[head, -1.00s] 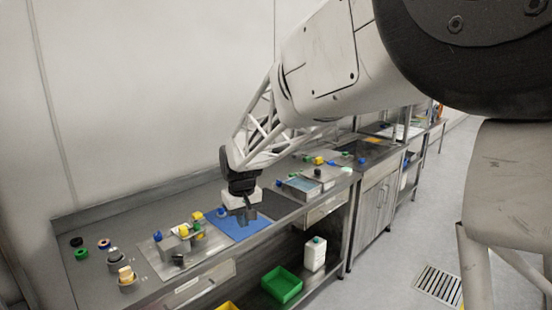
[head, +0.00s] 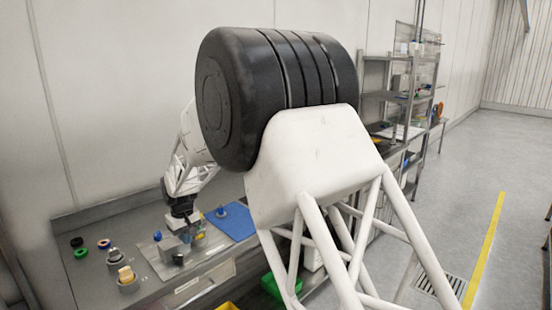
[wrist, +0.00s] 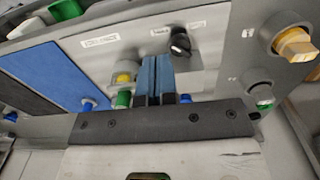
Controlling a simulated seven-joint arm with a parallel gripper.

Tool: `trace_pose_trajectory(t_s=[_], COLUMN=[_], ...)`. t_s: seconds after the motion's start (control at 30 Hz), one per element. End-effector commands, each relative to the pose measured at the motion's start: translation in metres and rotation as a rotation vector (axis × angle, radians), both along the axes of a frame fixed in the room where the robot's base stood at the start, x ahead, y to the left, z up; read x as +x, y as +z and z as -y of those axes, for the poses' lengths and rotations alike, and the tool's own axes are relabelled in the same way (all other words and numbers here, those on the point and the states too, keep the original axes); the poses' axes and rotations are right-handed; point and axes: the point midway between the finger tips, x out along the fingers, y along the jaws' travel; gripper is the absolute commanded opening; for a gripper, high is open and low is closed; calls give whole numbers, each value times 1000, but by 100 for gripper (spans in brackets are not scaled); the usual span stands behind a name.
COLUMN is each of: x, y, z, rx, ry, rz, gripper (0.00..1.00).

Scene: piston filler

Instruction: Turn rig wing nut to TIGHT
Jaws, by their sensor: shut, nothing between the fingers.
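A black knob with a raised grip, likely the rig wing nut (wrist: 180,44), sits on the light grey rig plate (wrist: 206,62) beside a small label too blurred to read. It also shows in the head view (head: 178,259) at the plate's front. My gripper (wrist: 157,58) is shut and empty, its two blue-faced fingers together. In the wrist view the fingertips end just left of and below the black knob, apart from it in the picture. In the head view my gripper is above the rig plate, near the grey block (head: 169,249); its fingertips are hard to make out.
Yellow (wrist: 123,79) and green (wrist: 123,99) knobs are left of the fingers. A blue mat (wrist: 48,75) lies farther left. A holder with a yellow-tan piece (wrist: 294,44) stands right. Several rings, one green (head: 81,253), lie at the bench's left end.

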Motion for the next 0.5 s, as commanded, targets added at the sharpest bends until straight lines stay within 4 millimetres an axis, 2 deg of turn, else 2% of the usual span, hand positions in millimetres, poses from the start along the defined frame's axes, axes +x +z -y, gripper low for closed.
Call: trace_pose_trajectory(t_s=[0.2, 0.5], x=[3, 3], y=[-13, -14], z=[-17, -19], rx=[-3, -3], ry=[20, 21], rz=[-4, -6], gripper=[0, 0])
